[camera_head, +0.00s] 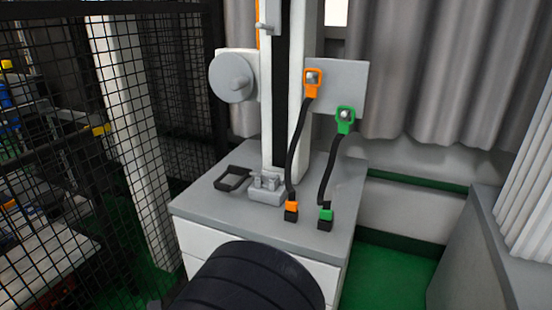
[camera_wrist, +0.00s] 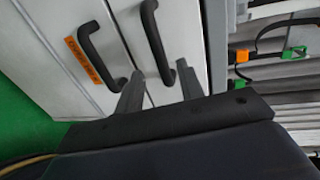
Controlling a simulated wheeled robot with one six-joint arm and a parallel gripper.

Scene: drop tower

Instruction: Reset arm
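In the wrist view my gripper (camera_wrist: 160,88) shows two dark grey fingers standing well apart, with nothing held between them. Beyond them are white drawer fronts (camera_wrist: 55,50) with a black handle (camera_wrist: 103,62) and a second black handle (camera_wrist: 156,38). The second handle's end appears between the fingers, but I cannot tell the distance. In the head view the black ribbed part of my arm (camera_head: 245,280) covers the lower middle, in front of the white cabinet (camera_head: 195,245). My gripper is hidden there.
The drop tower (camera_head: 276,150) stands on the cabinet's grey top. An orange plug (camera_head: 313,78) and a green plug (camera_head: 345,115) have black cables down to the top. A black mesh fence (camera_head: 165,90) is at left, a grey unit (camera_head: 470,250) at right. Green floor shows between.

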